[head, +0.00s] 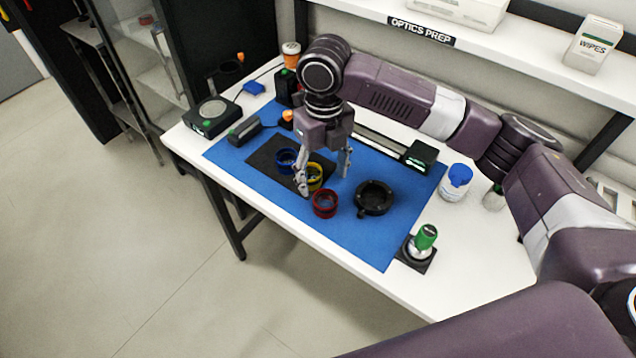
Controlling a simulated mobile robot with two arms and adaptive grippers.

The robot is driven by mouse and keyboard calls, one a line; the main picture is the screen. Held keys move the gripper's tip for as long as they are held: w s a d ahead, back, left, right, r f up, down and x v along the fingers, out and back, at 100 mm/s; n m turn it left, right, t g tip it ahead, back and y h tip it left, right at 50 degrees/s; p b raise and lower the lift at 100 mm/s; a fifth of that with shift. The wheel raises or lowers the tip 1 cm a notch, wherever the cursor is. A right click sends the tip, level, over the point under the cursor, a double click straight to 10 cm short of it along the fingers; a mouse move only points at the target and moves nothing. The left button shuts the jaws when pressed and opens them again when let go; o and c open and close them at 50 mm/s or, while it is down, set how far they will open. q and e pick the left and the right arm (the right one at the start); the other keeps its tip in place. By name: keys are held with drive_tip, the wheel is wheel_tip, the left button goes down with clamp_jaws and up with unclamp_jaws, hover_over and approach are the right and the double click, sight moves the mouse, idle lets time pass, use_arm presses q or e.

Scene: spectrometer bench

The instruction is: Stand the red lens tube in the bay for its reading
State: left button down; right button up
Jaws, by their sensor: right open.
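The red lens tube (325,204) is a short red ring with a dark inside. It stands on the blue mat (350,242), just in front of the dark pad's front corner. My right gripper (324,182) points down, open and empty, just behind the red tube. Its left finger overlaps the yellow tube (316,183) in the view, and its right finger hangs to the right; I cannot tell whether either touches anything. A blue tube (286,167) stands on the dark pad (262,158). I cannot make out for certain which thing is the bay. My left gripper is not in view.
A black ring mount (374,197) lies right of the red tube. A green-topped item (424,238) stands at the front right corner, and a blue-capped jar (456,181) at the right. The mat's front part is clear.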

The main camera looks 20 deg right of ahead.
sight(326, 202)
drive_tip(key=shift+s+f, duration=0.2)
drive_tip(key=shift+f, duration=0.1)
drive_tip(key=shift+s+f+p, duration=0.45)
drive_tip(key=shift+s+f, duration=0.2)
wheel_tip(326, 202, down, 2)
drive_tip(key=shift+d+f+p, duration=0.1)
drive_tip(key=shift+d+p, duration=0.05)
drive_tip(key=shift+p, duration=0.55)
drive_tip(key=f, duration=0.2)
drive_tip(key=shift+w+f, duration=0.2)
drive_tip(key=shift+f, duration=0.3)
drive_tip(key=c, duration=1.3)
use_arm(q)
drive_tip(key=s, duration=0.1)
drive_tip(key=s+r, duration=0.1)
drive_tip(key=s, duration=0.1)
drive_tip(key=s+r, duration=0.1)
drive_tip(key=shift+s+r, duration=0.25)
drive_tip(key=shift+s, duration=0.05)
use_arm(e)
drive_tip(key=shift+c, duration=0.5)
use_arm(q)
drive_tip(key=shift+w, duration=0.1)
use_arm(e)
drive_tip(key=shift+r, duration=0.15)
